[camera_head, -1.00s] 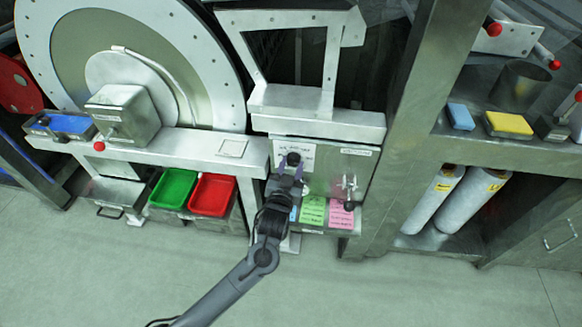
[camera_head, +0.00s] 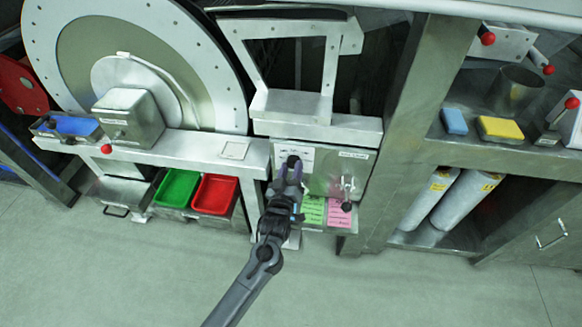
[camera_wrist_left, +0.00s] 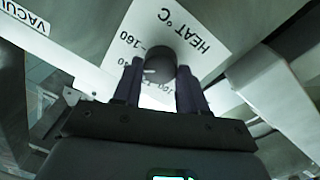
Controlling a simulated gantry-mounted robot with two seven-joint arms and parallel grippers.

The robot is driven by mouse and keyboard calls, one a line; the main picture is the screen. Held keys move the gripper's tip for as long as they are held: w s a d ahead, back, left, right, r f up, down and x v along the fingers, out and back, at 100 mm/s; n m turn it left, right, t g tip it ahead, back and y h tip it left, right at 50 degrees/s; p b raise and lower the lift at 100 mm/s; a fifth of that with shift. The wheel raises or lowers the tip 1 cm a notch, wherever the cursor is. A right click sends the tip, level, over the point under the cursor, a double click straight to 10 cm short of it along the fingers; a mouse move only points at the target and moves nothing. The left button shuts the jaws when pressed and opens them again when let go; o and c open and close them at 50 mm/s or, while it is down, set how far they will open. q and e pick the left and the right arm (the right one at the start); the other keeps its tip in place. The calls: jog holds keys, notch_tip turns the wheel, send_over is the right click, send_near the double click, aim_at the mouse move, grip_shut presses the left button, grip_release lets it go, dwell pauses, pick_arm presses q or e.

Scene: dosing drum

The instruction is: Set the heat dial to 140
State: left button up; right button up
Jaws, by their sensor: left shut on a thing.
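The heat dial (camera_wrist_left: 160,66) is a dark round knob on a white card (camera_wrist_left: 203,22) printed "HEAT °C" with numbers around it, 160 among them. In the head view the dial (camera_head: 292,160) sits on the metal panel below the window frame. My left gripper (camera_wrist_left: 160,85) is shut on the dial, one dark finger on each side of it. In the head view my left gripper (camera_head: 288,172) covers part of the dial and card. A light mark shows on the knob, but the exact setting cannot be read. My right gripper is not in view.
A lever valve (camera_head: 346,190) is on the same panel to the right. Green (camera_head: 312,210) and pink (camera_head: 340,212) cards lie below it. Red (camera_head: 214,194) and green (camera_head: 177,188) trays stand to the left. The floor in front is clear.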

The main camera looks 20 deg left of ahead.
pick_arm(q)
jog(key=shift+n, duration=0.7)
jog(key=o, duration=1.1)
jog(key=shift+c, duration=0.2)
jog(key=shift+s+p, duration=0.1)
jog(key=shift+p, duration=0.2)
